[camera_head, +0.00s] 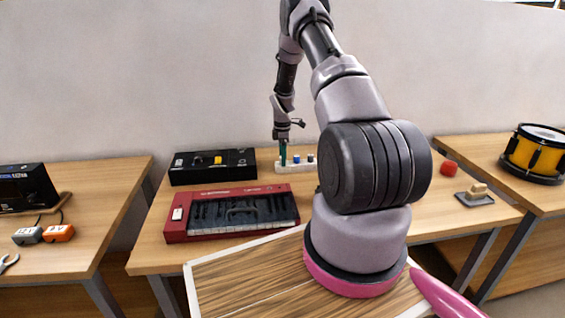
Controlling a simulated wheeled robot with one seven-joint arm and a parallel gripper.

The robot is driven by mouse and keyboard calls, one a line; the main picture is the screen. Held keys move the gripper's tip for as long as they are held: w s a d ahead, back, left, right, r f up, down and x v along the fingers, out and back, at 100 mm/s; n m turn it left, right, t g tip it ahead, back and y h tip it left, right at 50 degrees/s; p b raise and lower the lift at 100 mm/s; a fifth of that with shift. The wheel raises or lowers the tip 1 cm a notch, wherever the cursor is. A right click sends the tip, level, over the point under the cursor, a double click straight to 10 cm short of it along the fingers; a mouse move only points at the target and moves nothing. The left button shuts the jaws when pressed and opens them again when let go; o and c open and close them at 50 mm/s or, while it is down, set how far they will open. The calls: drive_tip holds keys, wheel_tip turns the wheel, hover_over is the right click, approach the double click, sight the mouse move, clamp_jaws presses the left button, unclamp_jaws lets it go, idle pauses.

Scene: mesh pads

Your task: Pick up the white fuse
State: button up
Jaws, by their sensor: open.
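My gripper (284,137) is small in the head view, pointing down above the left end of a white rack (289,169) at the back of the middle table. It is open. A green upright piece (283,155) shows just below the gripper; I cannot tell whether it touches the fingers. Blue pieces (296,158) stand farther right along the rack, and my arm hides what lies beyond its right end. I cannot single out the white fuse for sure at this size; a pale piece against the white rack would be hard to see.
A black box (240,166) with a yellow knob stands left of the rack. A red keyboard (180,236) lies in front. On the right are a red block (449,168), a dark pad (462,199) with a beige piece, and a yellow drum (551,158). Side tables flank the middle one.

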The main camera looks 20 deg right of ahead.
clamp_jaws()
wheel_tip(320, 180, up, 14)
idle(1.2)
